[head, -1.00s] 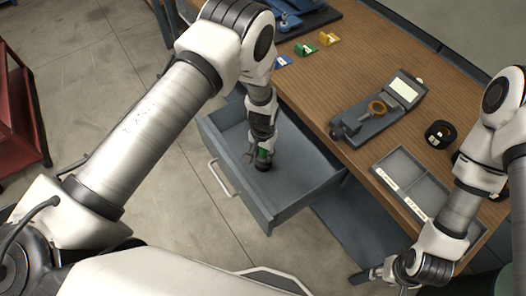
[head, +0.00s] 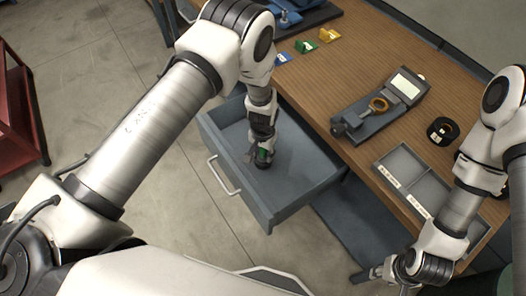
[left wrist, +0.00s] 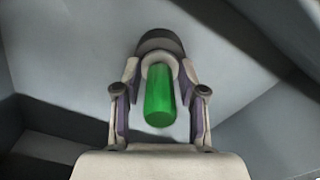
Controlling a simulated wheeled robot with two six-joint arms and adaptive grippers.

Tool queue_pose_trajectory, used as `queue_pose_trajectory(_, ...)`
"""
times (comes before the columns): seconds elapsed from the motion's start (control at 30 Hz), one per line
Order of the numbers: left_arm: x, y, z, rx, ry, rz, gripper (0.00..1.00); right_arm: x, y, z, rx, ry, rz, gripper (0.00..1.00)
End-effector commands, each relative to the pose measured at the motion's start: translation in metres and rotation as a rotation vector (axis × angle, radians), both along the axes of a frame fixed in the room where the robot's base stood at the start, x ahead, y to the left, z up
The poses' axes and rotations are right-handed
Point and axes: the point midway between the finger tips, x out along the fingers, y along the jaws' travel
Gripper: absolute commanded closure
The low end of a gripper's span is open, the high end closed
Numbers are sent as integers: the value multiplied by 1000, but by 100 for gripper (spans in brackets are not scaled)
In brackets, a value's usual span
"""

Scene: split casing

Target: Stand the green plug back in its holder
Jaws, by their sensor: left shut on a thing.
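The green plug (head: 263,154) is between the fingers of my left gripper (head: 260,157), low inside the open drawer. In the left wrist view the plug (left wrist: 158,98) is a smooth green cylinder with a pale collar and a dark, wider end. The gripper is shut on it. I cannot tell whether its dark end touches the drawer floor. My right gripper (head: 372,274) is at the lower right, away from the plug; its finger opening is too small to tell. I cannot make out for certain which thing is the plug's holder.
The open grey drawer (head: 238,186) surrounds my left gripper with its walls. On the wooden table stand blue (head: 282,58), green (head: 305,46) and yellow (head: 329,35) markers, a grey device (head: 372,119) with a ring, a black roll (head: 442,131) and a grey divided tray (head: 403,159).

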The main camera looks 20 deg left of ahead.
Motion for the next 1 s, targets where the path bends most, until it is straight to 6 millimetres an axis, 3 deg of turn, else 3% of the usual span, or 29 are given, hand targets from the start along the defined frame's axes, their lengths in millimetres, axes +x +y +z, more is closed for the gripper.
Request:
queue_pose_trajectory(0.53,0,0,-9,0,-1,0,100,0,0,-7,0,0,0,60)
queue_pose_trajectory(0.57,0,0,-8,0,-1,0,49,0,0,-7,0,0,0,60)
queue_pose_trajectory(0.6,0,0,-8,0,-1,0,34,0,0,-6,0,0,0,60)
queue_pose_trajectory(0.63,0,0,-8,0,0,0,30,0,0,-6,0,0,0,60)
queue_pose_trajectory(1.0,0,0,-8,0,0,0,30,0,0,-6,0,0,0,60)
